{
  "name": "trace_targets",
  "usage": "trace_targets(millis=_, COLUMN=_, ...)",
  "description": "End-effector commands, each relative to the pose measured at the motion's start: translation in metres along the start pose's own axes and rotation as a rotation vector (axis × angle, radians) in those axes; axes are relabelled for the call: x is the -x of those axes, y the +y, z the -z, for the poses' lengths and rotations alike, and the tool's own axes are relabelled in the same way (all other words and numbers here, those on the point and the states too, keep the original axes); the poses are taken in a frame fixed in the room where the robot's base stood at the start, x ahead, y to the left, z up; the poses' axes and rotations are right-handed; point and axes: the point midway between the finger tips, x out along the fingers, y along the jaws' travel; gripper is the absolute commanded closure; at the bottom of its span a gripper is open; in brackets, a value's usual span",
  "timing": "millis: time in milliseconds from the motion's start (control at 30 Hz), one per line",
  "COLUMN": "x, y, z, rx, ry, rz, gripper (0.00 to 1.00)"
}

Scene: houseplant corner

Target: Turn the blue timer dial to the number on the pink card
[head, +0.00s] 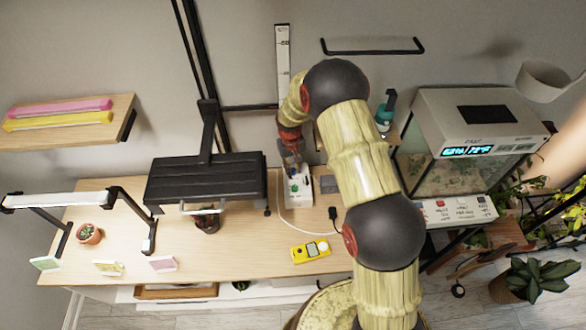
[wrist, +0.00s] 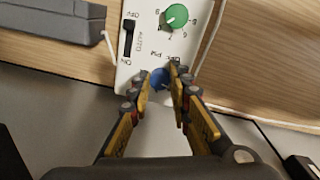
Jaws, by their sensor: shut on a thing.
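The timer is a white box (head: 305,196) on the wooden desk in the head view, below my gripper (head: 292,160). In the wrist view the white box (wrist: 146,48) carries a green dial (wrist: 175,17), a black slide switch (wrist: 128,38) and the blue dial (wrist: 159,77). My gripper (wrist: 160,84) is shut on the blue dial, with one finger on each side; the fingers hide part of it and its markings. The pink card (head: 162,264) stands at the desk's front edge; its number is too small to read.
A green card (head: 46,264) and a yellow card (head: 108,268) stand left of the pink one. A yellow meter (head: 310,251) lies in front of the timer. A black lamp (head: 207,180) stands over a potted plant (head: 207,222). A white cable (head: 284,222) runs from the timer.

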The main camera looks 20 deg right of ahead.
Motion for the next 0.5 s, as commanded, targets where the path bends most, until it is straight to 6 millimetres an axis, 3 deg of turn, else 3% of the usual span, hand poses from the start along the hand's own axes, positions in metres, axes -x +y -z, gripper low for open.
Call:
trace_targets(millis=133, x=0.0, y=-0.0001, z=0.0, rx=0.0, ry=0.0, rz=0.0, gripper=1.0)
trace_targets(millis=333, x=0.0, y=-0.0001, z=-0.0001, rx=0.011, ry=0.0, rz=0.0, gripper=1.0)
trace_targets(millis=500, x=-0.0007, y=0.0001, z=-0.0005, rx=0.127, ry=0.005, rz=0.0, gripper=1.0)
